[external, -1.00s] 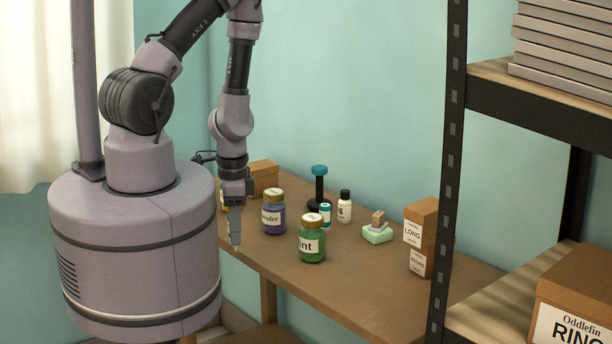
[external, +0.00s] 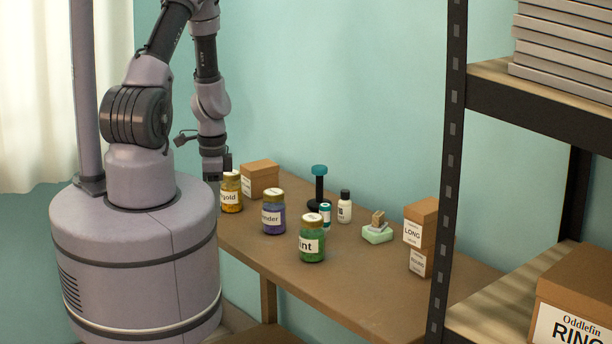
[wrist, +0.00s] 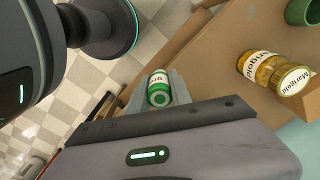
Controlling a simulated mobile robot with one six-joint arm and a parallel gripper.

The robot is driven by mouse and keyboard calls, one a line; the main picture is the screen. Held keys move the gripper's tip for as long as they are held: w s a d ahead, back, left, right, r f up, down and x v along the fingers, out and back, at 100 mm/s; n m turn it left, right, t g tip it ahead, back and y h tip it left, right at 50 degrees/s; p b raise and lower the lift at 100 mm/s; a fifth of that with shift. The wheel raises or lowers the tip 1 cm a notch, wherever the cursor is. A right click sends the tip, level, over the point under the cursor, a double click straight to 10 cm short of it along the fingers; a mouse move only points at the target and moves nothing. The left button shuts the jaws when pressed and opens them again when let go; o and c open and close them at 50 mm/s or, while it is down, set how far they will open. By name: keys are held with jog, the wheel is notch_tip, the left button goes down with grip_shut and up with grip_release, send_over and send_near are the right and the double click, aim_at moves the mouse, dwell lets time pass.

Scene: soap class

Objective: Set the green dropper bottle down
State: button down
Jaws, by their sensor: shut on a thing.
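My gripper (wrist: 157,92) is shut on the green dropper bottle (wrist: 159,89), which shows a green body and a white label between the two grey fingers in the wrist view. The checkered floor and the wooden bench's edge show around and below it, so the bottle is held up in the air beside the edge. In the external view my gripper (external: 216,168) is over the left end of the bench, close to my base. Its fingertips and the bottle are hidden there.
A yellow Marigold jar (external: 231,192) stands near my gripper, also in the wrist view (wrist: 270,71). A purple jar (external: 273,213), a green jar (external: 312,240), a white bottle (external: 344,207), soap (external: 377,235) and boxes (external: 260,178) stand on the bench (external: 350,284). Its front right is bare.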

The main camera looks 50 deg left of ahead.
jog(key=w+a, duration=0.2)
jog(key=w, duration=0.1)
jog(key=w+a+f, duration=0.1)
jog(key=w, duration=0.2)
jog(key=w+a+b, duration=0.1)
jog(key=w+a, duration=0.1)
jog(key=w, duration=0.1)
jog(key=shift+w+a+f, duration=0.15)
jog(key=shift+w+a, duration=0.15)
jog(key=shift+w, duration=0.1)
jog(key=shift+f+b, duration=0.4)
jog(key=shift+f, duration=1.2)
jog(key=shift+f, duration=0.15)
jog(key=c, duration=1.2)
grip_release()
jog(key=shift+o, duration=0.2)
